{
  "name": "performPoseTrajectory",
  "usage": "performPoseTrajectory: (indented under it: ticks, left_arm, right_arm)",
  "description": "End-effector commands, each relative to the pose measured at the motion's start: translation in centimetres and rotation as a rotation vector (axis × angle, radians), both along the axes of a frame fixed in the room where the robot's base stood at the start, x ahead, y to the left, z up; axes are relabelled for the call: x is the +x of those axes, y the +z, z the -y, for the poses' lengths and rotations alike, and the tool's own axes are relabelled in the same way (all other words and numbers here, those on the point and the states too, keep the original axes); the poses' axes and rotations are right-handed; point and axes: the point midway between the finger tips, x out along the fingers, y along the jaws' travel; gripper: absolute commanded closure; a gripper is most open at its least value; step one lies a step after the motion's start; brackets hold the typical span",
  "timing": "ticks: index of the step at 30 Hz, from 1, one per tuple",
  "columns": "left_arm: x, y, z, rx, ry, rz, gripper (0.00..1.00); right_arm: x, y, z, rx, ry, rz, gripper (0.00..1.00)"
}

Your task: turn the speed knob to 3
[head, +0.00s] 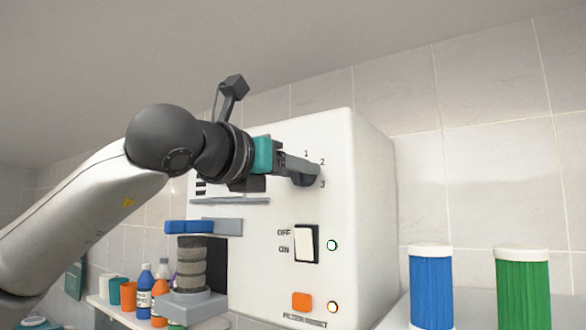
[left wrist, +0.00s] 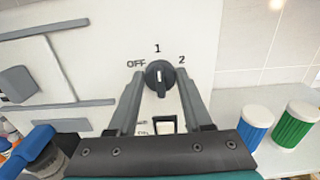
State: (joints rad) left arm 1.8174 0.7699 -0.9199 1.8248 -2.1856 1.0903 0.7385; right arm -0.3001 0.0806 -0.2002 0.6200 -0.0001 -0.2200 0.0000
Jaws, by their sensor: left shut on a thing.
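The speed knob (head: 306,180) is a dark round knob on the front of the white machine (head: 345,230), with 1, 2 and 3 printed around it. In the left wrist view the knob (left wrist: 160,79) has a white mark pointing up, roughly at the 1. OFF shows to its left and 2 to its upper right; the 3 cannot be seen there. My left gripper (head: 298,166) is at the knob and shut on it, with a finger on either side in the wrist view. My right gripper is not in view.
Below the knob are a white OFF/ON rocker switch (head: 304,244), a green light (head: 332,245) and an orange button (head: 301,302). Blue (head: 431,290) and green (head: 523,290) canisters stand right. Bottles (head: 146,283) stand at lower left.

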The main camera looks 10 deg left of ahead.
Motion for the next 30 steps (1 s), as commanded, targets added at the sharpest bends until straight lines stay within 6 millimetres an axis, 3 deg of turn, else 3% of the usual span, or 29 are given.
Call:
performPoseTrajectory:
  ticks: [3,14,30]
  left_arm:
    - [0.0,0.1,0.0,0.000,0.000,0.001,1.00]
    - [-0.1,0.0,0.0,0.045,-0.001,0.022,1.00]
    - [-0.1,0.0,0.2,0.440,0.000,0.186,1.00]
  right_arm:
    - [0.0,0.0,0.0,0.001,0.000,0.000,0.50]
    - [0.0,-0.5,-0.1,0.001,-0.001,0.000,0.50]
    - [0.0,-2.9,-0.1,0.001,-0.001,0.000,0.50]
